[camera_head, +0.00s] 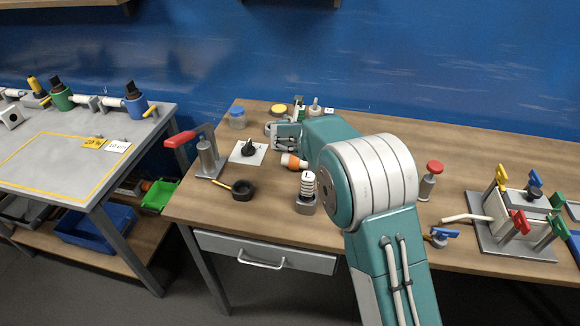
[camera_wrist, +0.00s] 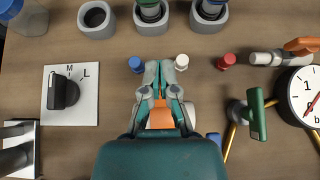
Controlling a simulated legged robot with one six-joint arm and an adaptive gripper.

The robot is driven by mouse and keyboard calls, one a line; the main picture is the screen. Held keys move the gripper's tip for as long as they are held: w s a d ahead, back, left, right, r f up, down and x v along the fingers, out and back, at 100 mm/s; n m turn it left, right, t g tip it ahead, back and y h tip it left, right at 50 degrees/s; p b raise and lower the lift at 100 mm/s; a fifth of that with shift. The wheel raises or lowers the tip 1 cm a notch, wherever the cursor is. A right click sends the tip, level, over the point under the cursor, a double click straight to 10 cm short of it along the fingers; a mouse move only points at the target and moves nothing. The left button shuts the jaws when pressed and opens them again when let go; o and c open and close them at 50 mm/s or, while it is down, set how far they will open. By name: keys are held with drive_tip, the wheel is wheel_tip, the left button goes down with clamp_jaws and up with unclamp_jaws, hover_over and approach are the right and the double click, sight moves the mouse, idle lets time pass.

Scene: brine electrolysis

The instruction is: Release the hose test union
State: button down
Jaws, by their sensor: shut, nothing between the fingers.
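My gripper (camera_wrist: 160,66) is shut and empty in the wrist view, low over the wooden bench between a blue cap (camera_wrist: 136,63) and a white cap (camera_wrist: 182,61). In the head view my gripper (camera_head: 287,136) is at the back left of the bench, partly hidden by my arm. I cannot tell for certain which part is the hose test union. A grey fitting (camera_wrist: 262,58) lies at the right of the wrist view, beside an orange handle (camera_wrist: 301,45) and a round gauge (camera_wrist: 301,98). A green lever (camera_wrist: 257,114) over brass-coloured pipes is left of the gauge.
A knob plate (camera_wrist: 84,110) lies left of my gripper. Grey cups (camera_wrist: 97,19) stand beyond it. In the head view a red-handled clamp (camera_head: 208,158) is left and a valve block (camera_head: 510,222) is right.

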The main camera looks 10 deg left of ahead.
idle(0.5)
drive_tip(key=s+r, duration=0.4)
drive_tip(key=r, duration=0.9)
drive_tip(key=s+d+r+m+g+h, duration=0.1)
drive_tip(key=s+d+r+m, duration=0.1)
drive_tip(key=s+d+m, duration=0.3)
drive_tip(key=s+d+r+m, duration=0.1)
drive_tip(key=d+r+m, duration=0.25)
drive_tip(key=d, duration=0.35)
drive_tip(key=s+d+r+m+g, duration=0.1)
drive_tip(key=s+d+m+g, duration=0.1)
drive_tip(key=s+d+m, duration=0.9)
drive_tip(key=s+d+f+m+g, duration=0.1)
drive_tip(key=s+d+f+m, duration=0.2)
drive_tip(key=s+m, duration=0.5)
drive_tip(key=s+d+f+m+g+y, duration=0.1)
drive_tip(key=s+d+f+m, duration=0.2)
drive_tip(key=s+m, duration=0.5)
drive_tip(key=s, duration=0.8)
drive_tip(key=shift+m, duration=0.25)
